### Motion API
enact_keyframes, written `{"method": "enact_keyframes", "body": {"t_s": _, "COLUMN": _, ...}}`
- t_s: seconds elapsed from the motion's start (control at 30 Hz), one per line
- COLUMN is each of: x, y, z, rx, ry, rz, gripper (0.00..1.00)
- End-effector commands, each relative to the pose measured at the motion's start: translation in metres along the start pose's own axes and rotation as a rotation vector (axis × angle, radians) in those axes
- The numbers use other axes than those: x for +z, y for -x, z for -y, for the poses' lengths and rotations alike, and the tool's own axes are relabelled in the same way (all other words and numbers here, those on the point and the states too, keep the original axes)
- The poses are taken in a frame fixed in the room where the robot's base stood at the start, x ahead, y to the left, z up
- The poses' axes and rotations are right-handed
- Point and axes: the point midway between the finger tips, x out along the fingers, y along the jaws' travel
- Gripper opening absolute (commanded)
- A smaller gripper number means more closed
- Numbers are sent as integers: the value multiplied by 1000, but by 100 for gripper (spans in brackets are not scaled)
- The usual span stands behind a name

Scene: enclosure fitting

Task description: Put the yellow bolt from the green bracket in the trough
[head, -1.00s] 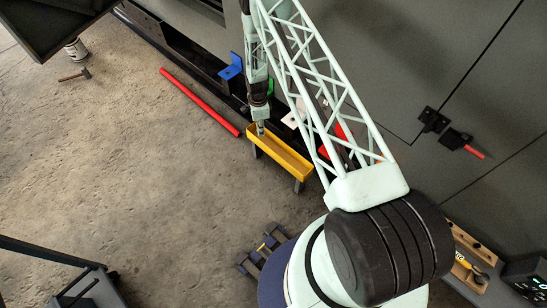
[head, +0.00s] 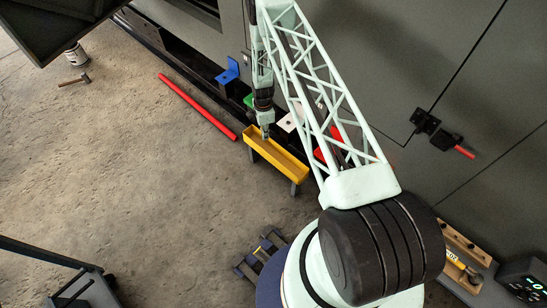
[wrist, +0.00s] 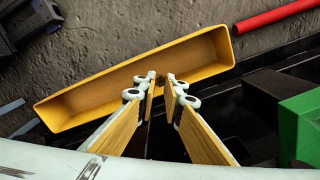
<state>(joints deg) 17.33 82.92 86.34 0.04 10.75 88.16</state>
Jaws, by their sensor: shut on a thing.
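The yellow trough (head: 285,160) stands on short legs on the near side of the row of brackets. It also shows in the wrist view (wrist: 105,92), with bare inside walls. My gripper (head: 265,134) points down at the trough's upper-left end. In the wrist view its fingertips (wrist: 161,82) are close together with a narrow dark gap, seen against the trough's edge. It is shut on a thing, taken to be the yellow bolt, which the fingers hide. The green bracket (head: 249,101) is partly hidden behind my arm; it shows at the right in the wrist view (wrist: 302,125).
A blue bracket (head: 228,74) and a white one (head: 290,121) are in the same row along the dark cabinet. A long red bar (head: 197,105) lies on the floor left of the trough. A hammer (head: 75,79) lies farther left. The concrete floor between is clear.

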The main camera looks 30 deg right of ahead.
Motion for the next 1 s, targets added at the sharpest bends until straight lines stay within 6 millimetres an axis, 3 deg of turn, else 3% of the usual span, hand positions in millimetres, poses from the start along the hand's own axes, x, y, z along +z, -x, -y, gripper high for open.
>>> {"method": "enact_keyframes", "body": {"t_s": 0.17, "x": 0, "y": -8, "z": 0, "rx": 1, "ry": 0, "rz": 0, "gripper": 1}}
{"method": "enact_keyframes", "body": {"t_s": 0.6, "x": 0, "y": -56, "z": 0, "rx": 0, "ry": 0, "rz": 0, "gripper": 1}}
{"method": "enact_keyframes", "body": {"t_s": 1.0, "x": 0, "y": -62, "z": 0, "rx": -1, "ry": 0, "rz": 0, "gripper": 1}}
